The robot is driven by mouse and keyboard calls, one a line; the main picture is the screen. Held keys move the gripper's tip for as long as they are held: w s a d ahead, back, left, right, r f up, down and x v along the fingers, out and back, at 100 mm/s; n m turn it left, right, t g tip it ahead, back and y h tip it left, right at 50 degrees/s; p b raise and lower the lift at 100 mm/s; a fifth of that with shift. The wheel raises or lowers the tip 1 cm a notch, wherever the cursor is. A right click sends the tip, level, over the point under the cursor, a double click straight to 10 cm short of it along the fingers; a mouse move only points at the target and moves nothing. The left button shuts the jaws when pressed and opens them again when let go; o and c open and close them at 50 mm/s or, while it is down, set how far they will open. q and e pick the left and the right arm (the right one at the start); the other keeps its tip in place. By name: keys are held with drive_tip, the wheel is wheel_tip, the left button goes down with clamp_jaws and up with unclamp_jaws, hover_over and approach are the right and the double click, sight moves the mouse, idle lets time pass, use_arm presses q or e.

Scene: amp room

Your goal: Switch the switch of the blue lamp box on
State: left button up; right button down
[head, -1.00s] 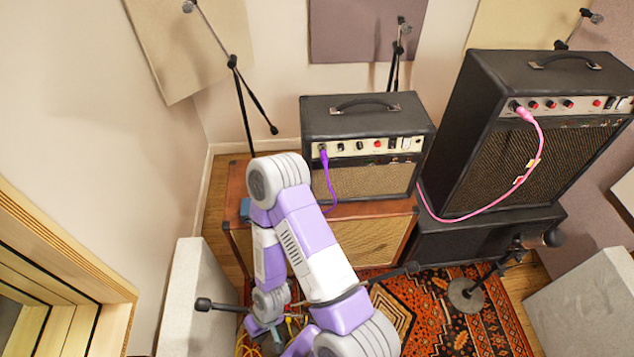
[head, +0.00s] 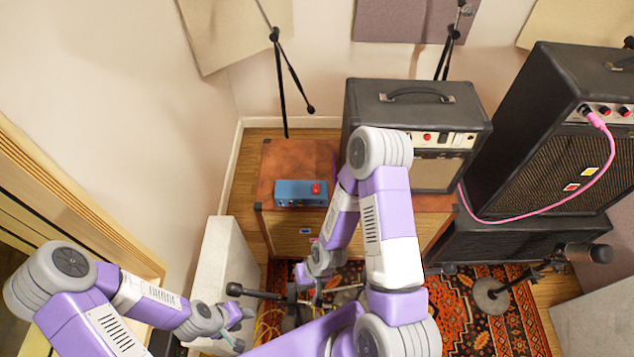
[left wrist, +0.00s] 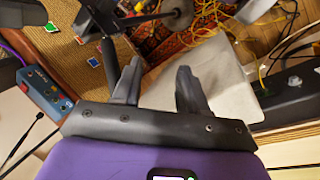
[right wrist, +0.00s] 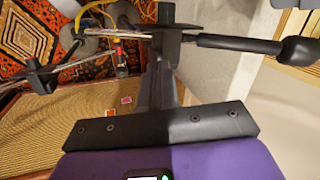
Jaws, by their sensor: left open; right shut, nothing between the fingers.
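The blue lamp box (head: 292,199) sits on the left end of the brown cabinet top in the head view. Its red switch (head: 316,189) is on its top right; I cannot tell its position. The box also shows at the left edge of the left wrist view (left wrist: 40,88). My left gripper (head: 237,330) is open and empty, low and in front of the box, apart from it. Its spread fingers show in the left wrist view (left wrist: 157,82). My right gripper (head: 303,275) is shut and empty below the box; its fingers show together in the right wrist view (right wrist: 160,82).
A small amp (head: 455,112) stands on the brown cabinet (head: 280,160), partly hidden by my right arm. A large amp (head: 545,150) with a pink cable is at right. A microphone stand (head: 488,290) and a grey panel (head: 225,262) are nearby. Cables lie on the floor.

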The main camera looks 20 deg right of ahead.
drive_tip(key=w+d+f+t+h+b, duration=0.1)
drive_tip(key=w+d+f+b, duration=0.15)
drive_tip(key=w, duration=0.45)
drive_tip(key=w+d+f+b, duration=0.1)
drive_tip(key=w+d+b, duration=0.1)
drive_tip(key=w+b, duration=0.3)
wheel_tip(320, 180, up, 15)
drive_tip(key=m+t+h+b, duration=0.25)
drive_tip(key=h+b, duration=0.25)
drive_tip(key=b, duration=0.5)
hover_over(316, 184)
drive_tip(key=s+a, duration=0.2)
drive_tip(key=s, duration=0.2)
drive_tip(key=shift+s+r+g, duration=0.15)
drive_tip(key=shift+g, duration=0.1)
drive_tip(key=b+x, duration=0.1)
drive_tip(key=x, duration=0.3)
drive_tip(key=b+x, duration=0.2)
drive_tip(key=x, duration=0.3)
drive_tip(key=s+b+x, duration=0.1)
drive_tip(key=b+x, duration=0.1)
drive_tip(key=x, duration=0.3)
drive_tip(key=shift+a+f, duration=0.25)
drive_tip(key=shift+a, duration=0.15)
